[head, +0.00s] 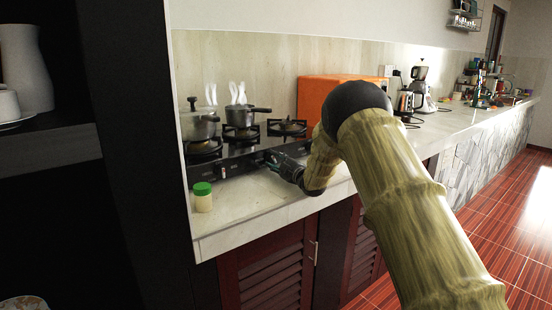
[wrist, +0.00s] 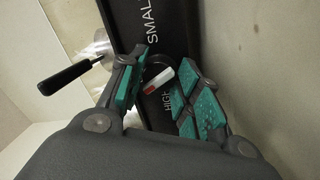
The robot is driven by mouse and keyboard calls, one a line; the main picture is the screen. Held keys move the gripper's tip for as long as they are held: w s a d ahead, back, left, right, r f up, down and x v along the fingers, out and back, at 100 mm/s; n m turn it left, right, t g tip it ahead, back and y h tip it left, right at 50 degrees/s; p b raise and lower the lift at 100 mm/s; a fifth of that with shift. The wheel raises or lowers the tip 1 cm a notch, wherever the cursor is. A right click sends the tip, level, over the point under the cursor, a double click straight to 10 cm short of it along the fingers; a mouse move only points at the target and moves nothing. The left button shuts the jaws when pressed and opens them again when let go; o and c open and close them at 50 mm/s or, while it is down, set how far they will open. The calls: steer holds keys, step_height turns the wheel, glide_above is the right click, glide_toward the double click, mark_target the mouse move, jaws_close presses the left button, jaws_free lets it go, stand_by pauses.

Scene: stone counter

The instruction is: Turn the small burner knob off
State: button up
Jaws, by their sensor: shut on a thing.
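The small burner knob (wrist: 159,82) shows in the wrist view as a dark round knob with a white and red pointer bar, tilted across the picture. It sits on the black stove panel (wrist: 172,28), beside the lettering "SMALL" and "HIGH". My gripper (wrist: 163,70) has its teal-padded fingers on either side of the knob, shut on it; the exact contact is partly hidden. In the head view my gripper (head: 271,159) is at the front panel of the stove (head: 235,160), and it hides the knob there.
Two steaming pots, a lidded one (head: 199,127) and a smaller one (head: 240,116), stand on the stove with handles sticking out. A green-lidded jar (head: 203,200) stands at the counter's front left. An orange box-shaped appliance (head: 318,93) is behind my arm. Counter (head: 240,205) before the stove is mostly clear.

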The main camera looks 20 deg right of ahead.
steer(key=shift+r+m+p, duration=0.1)
steer(key=shift+m+p, duration=0.45)
steer(key=shift+m, duration=0.65)
steer(key=o, duration=1)
steer(key=v, duration=1.2)
steer(key=shift+a, duration=0.15)
steer(key=shift+o, duration=0.2)
